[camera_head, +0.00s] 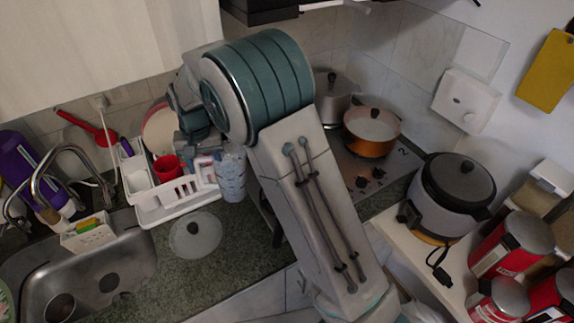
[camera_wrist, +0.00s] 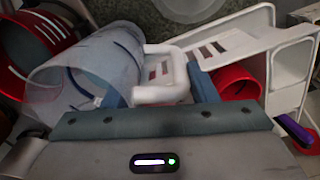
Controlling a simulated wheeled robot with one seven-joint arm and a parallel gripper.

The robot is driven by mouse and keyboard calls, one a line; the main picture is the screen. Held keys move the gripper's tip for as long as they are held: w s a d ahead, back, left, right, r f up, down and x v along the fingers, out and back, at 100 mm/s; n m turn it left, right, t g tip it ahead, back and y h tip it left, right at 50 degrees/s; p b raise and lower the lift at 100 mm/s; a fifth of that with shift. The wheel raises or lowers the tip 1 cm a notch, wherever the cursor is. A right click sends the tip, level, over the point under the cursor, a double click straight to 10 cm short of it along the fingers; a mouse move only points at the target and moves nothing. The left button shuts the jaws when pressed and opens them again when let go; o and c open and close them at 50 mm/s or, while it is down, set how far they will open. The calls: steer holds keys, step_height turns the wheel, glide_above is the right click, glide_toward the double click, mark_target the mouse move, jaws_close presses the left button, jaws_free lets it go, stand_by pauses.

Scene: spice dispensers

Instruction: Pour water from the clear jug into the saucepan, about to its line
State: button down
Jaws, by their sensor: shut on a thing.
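The clear jug (camera_head: 232,178) is a bluish see-through vessel at the right end of the white dish rack. It also shows large at the left of the wrist view (camera_wrist: 85,78), with its pale handle (camera_wrist: 160,78) between my fingers. My gripper (camera_wrist: 160,92) is shut on that handle; in the head view my arm partly hides the grip. The jug looks roughly upright; I cannot make out its water level. An orange pan (camera_head: 369,145), seemingly the saucepan, sits on the stove at the right. A dark knob-like spot shows over its pale top; its line is not visible.
A lidded grey pot (camera_head: 333,100) stands beside the orange pan. The white dish rack (camera_head: 178,208) holds a red cup (camera_head: 167,167) and plates. A round glass lid (camera_head: 183,240) lies on the counter. A rice cooker (camera_head: 450,195) and red tins (camera_head: 510,245) stand at right.

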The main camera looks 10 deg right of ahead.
mark_target(228, 152)
steer(key=shift+d+r+y, duration=0.95)
steer(key=shift+d+y, duration=0.05)
steer(key=shift+y, duration=0.1)
steer(key=d+y+b, duration=0.2)
steer(key=b, duration=0.1)
steer(key=d+r+y+b, duration=0.1)
steer(key=d+y+b, duration=0.1)
steer(key=b, duration=0.2)
steer(key=shift+s+d, duration=0.2)
steer(key=shift+d, duration=0.1)
steer(key=shift+d+r+y+b, duration=0.2)
steer(key=shift+d+r+y, duration=0.1)
steer(key=shift+r+y, duration=0.2)
steer(key=shift+d+r+y+b, duration=0.2)
steer(key=shift+d+r+y, duration=0.05)
steer(key=shift+r+y, duration=0.2)
steer(key=shift+s+d+r+t+y+b, duration=0.15)
steer(key=shift+d+r+y+b, duration=0.15)
steer(key=shift+d+r+y, duration=0.35)
steer(key=shift+w+d+r+t+y+b, duration=0.15)
steer(key=shift+d+r+y+b, duration=0.2)
steer(key=shift+r+y, duration=0.45)
stand_by(3.2)
